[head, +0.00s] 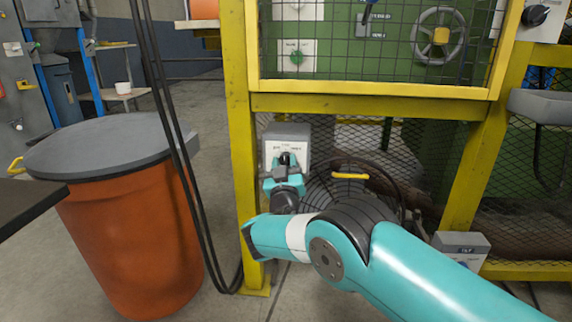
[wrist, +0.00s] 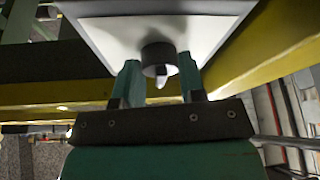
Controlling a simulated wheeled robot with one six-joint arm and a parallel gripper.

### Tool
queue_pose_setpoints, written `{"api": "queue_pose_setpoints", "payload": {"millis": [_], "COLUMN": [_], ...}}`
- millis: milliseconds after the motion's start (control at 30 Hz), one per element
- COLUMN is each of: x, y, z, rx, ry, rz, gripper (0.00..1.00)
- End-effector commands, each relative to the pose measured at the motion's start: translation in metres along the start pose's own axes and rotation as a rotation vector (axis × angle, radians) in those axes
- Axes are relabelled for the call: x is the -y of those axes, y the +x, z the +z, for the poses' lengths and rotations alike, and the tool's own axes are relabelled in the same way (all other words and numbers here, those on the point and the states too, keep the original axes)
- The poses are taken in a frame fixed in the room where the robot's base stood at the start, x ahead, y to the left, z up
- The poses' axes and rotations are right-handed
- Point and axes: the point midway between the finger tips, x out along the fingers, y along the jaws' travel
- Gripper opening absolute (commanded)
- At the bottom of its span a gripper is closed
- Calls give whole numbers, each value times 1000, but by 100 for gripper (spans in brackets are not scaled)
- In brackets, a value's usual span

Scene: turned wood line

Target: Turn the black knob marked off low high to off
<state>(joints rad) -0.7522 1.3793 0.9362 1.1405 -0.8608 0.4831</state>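The black knob (wrist: 158,55) with a white pointer mark sits on the pale front plate (wrist: 110,30) of a grey control box. In the head view the box's white plate (head: 287,147) is on the yellow frame, low and left of centre; its lettering is too small to read. My gripper (wrist: 160,75) is at the knob, with one teal finger on each side of it. Any gap between fingers and knob is too small to tell whether they touch. In the head view my gripper (head: 284,176) partly hides the knob. The pointer is toward the bottom of the wrist view.
A yellow post (head: 238,150) stands just left of the box. A caged round fan (head: 345,195) is to its right, behind my arm. An orange bin (head: 130,235) with a grey lid and hanging black cables (head: 180,140) are at left. A small grey box (head: 462,246) sits low at right.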

Motion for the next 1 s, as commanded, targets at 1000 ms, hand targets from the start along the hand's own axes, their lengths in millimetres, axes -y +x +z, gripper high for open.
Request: {"api": "queue_pose_setpoints", "payload": {"millis": [1000], "x": [-5], "y": [2], "z": [-5], "rx": [1], "ry": [-479], "rz": [-201], "gripper": [14]}}
